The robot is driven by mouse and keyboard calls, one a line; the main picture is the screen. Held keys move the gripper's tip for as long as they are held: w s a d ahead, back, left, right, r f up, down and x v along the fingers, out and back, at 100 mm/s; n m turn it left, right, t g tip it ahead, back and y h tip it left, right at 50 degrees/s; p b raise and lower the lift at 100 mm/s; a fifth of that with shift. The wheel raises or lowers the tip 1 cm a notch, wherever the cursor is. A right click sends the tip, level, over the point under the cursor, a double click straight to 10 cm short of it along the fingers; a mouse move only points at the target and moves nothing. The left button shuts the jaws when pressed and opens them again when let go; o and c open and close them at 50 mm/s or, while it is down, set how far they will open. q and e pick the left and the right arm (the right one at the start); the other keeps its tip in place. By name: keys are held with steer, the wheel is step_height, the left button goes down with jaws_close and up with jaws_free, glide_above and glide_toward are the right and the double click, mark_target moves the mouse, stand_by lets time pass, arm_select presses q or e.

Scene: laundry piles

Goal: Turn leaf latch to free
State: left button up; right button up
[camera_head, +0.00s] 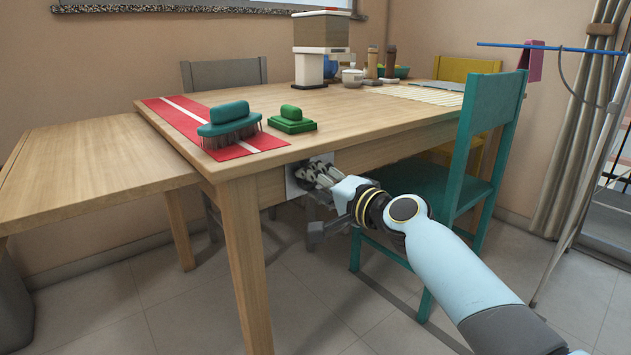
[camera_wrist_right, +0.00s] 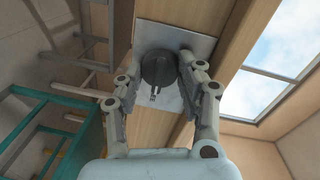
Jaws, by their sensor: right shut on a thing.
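The leaf latch is a dark round knob with a small pointer (camera_wrist_right: 158,70) on a pale metal plate (camera_wrist_right: 172,35), seen in the right wrist view. The plate (camera_head: 292,182) is fixed to the table's side below the top, near the front corner leg. My right gripper (camera_wrist_right: 160,75) has a finger on each side of the knob and is shut on it. In the head view my right gripper (camera_head: 318,175) covers the knob. The wooden leaf (camera_head: 85,155) stands out level at the table's left, a little below the tabletop. My left gripper is not in view.
On the table (camera_head: 360,112) are a teal brush (camera_head: 228,120) on a red runner (camera_head: 175,112) and a green block (camera_head: 291,120). A teal chair (camera_head: 485,110) stands close beyond my right arm. A table leg (camera_head: 247,265) is left of my gripper.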

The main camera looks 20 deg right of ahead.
stand_by(0.4)
steer(key=o, duration=1.1)
steer(key=shift+o, duration=0.2)
steer(key=shift+d, duration=0.1)
steer(key=v, duration=1.2)
